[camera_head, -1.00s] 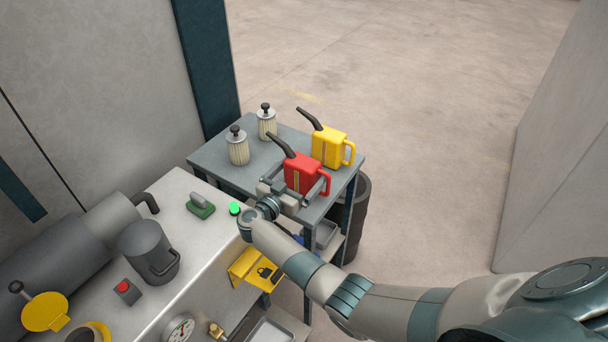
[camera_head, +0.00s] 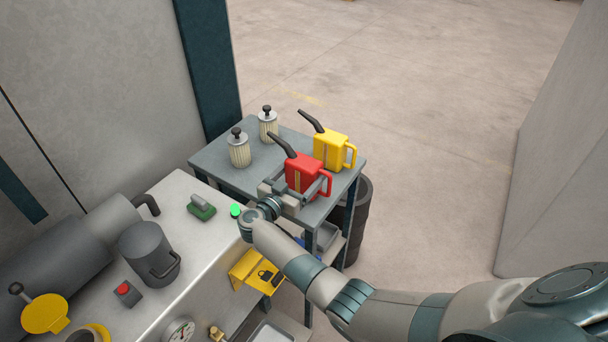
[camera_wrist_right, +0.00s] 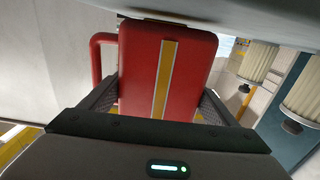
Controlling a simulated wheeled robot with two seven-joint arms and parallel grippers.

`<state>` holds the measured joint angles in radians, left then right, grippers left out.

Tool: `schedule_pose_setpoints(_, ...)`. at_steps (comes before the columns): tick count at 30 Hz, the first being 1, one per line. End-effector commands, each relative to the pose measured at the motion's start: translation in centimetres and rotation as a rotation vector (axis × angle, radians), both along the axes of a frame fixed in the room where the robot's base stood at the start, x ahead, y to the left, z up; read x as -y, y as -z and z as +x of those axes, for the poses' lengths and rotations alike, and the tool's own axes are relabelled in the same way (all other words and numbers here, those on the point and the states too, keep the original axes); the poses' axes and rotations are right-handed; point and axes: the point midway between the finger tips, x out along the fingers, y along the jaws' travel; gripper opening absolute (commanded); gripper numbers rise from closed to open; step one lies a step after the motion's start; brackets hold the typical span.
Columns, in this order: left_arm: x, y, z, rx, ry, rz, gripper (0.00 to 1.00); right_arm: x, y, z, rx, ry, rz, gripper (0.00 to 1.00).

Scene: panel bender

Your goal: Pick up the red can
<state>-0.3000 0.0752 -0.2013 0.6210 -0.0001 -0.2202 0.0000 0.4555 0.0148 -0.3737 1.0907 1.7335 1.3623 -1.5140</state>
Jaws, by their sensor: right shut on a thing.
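The red can (camera_head: 303,173), with a dark spout and a yellow stripe, is upright at the near side of the grey cart top. My right gripper (camera_head: 295,183) reaches it from the near side and is shut on its body. In the right wrist view the red can (camera_wrist_right: 165,70) fills the space between the two fingers of my right gripper (camera_wrist_right: 160,105). I cannot tell whether the can's base touches the cart top. My left gripper is not in view.
A yellow can (camera_head: 333,149) stands just behind the red one. Two ribbed filters (camera_head: 239,150) stand on the cart (camera_head: 214,158) at left. A dark bin (camera_head: 355,220) is right of the cart. The light bench (camera_head: 178,235) holds a grey canister (camera_head: 150,252) and a red button (camera_head: 127,292).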

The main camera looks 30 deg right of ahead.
Motion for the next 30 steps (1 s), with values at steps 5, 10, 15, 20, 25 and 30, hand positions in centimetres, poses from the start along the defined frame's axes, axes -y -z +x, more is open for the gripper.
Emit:
schedule_pose_setpoints(5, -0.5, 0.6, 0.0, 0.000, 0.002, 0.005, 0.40, 0.0, -1.8, 0.1, 0.006, -0.001, 0.001, 0.46)
schedule_pose_setpoints(10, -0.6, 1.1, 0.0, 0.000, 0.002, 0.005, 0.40, 1.1, -3.7, -0.7, 0.003, 0.002, 0.001, 0.46)
schedule_pose_setpoints(15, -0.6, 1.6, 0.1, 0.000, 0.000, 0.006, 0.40, 3.5, -5.4, -2.0, 0.006, 0.001, 0.000, 0.46)
schedule_pose_setpoints(20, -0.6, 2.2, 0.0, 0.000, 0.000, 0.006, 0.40, 5.9, -7.1, -3.4, 0.006, 0.002, -0.001, 0.46)
schedule_pose_setpoints(25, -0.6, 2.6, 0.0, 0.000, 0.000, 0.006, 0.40, 8.1, -8.6, -4.7, 0.005, 0.001, -0.001, 0.46)
schedule_pose_setpoints(30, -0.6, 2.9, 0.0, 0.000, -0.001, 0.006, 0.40, 9.6, -9.7, -5.5, 0.003, 0.000, -0.002, 0.46)
